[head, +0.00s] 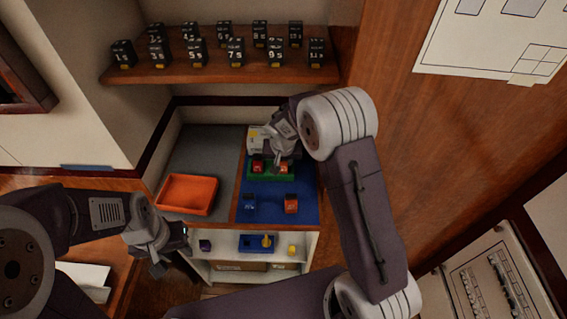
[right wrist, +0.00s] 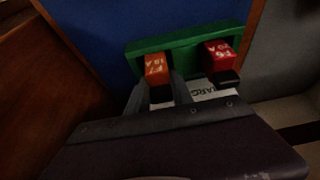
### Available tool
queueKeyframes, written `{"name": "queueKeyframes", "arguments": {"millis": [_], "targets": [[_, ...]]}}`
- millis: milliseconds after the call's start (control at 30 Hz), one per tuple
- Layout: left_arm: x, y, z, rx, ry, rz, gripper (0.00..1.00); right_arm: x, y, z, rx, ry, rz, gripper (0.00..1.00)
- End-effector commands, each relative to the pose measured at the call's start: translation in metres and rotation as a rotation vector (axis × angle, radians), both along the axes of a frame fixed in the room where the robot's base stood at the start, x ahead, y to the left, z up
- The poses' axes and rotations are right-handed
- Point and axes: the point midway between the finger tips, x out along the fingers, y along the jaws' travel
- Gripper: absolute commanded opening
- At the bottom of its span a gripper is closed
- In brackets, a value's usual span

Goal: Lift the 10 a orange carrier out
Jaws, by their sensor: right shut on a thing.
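The orange 10 A carrier (right wrist: 156,69) stands between the fingers of my right gripper (right wrist: 162,92) in the right wrist view; the gripper is shut on it. In the head view the orange carrier (head: 283,168) is at the right part of the green base (head: 270,178), below my right gripper (head: 280,154). Whether it is seated in the base or raised is unclear. A red 20 A carrier (right wrist: 218,55) stands in the same green base, beside the orange one. My left gripper (head: 172,252) hangs at the lower left, away from the base; its finger gap is unclear.
A blue mat (head: 270,217) holds a blue carrier (head: 250,205) and a red-orange carrier (head: 291,204). An empty orange tray (head: 187,194) lies on the grey surface to the left. Several black breakers stand on the wooden shelf (head: 180,73) above. A lower shelf (head: 222,245) holds small parts.

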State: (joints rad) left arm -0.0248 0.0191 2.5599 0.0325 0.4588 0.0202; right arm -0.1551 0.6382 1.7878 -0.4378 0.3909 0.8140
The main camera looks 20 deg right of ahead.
Motion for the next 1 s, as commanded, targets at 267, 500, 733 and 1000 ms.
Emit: {"name": "queueKeyframes", "arguments": {"millis": [267, 500, 733, 1000], "targets": [[0.0, 0.0, 0.003, 0.0, 0.0, 0.0, 0.36, 0.002, 0.003, 0.05, 0.001, -0.009, -0.001, 0.0], [0.0, 0.0, 0.007, 0.0, 0.0, 0.0, 0.36, 0.002, 0.003, 0.106, 0.002, -0.006, -0.001, 0.0], [0.0, 0.0, 0.001, 0.0, 0.0, 0.0, 0.36, 0.004, 0.04, 0.112, 0.0, -0.001, 0.007, 0.0], [0.0, 0.0, -0.004, 0.0, 0.0, 0.0, 0.36, 0.01, 0.118, 0.112, 0.0, -0.001, 0.007, 0.0]]}}
